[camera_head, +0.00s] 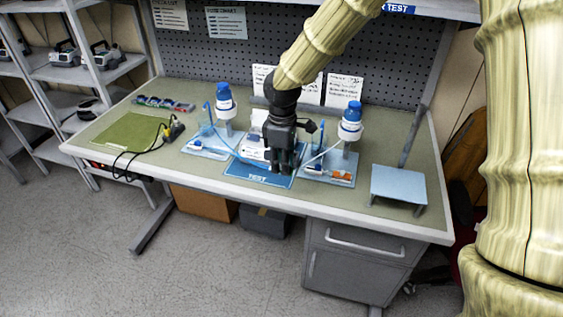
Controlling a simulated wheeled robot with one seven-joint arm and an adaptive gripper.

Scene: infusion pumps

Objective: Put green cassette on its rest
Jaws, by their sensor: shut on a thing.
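My gripper (281,168) points down over the blue TEST mat (252,177) at the middle of the bench's front. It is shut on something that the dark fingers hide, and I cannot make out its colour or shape. I do not see a green cassette clearly. Two pump stations with blue-topped bottles stand beside the mat, the left one (225,102) and the right one (350,122). An orange piece (341,174) lies on the right station's base. I cannot tell which spot is the green cassette's rest.
A pale blue raised stand (399,184) is at the bench's right end. A green mat (128,132), a yellow-black tool (173,129) with a cable and a strip of coloured pieces (165,103) are at left. Blue tubes run near my gripper. A pegboard (300,50) closes the back.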

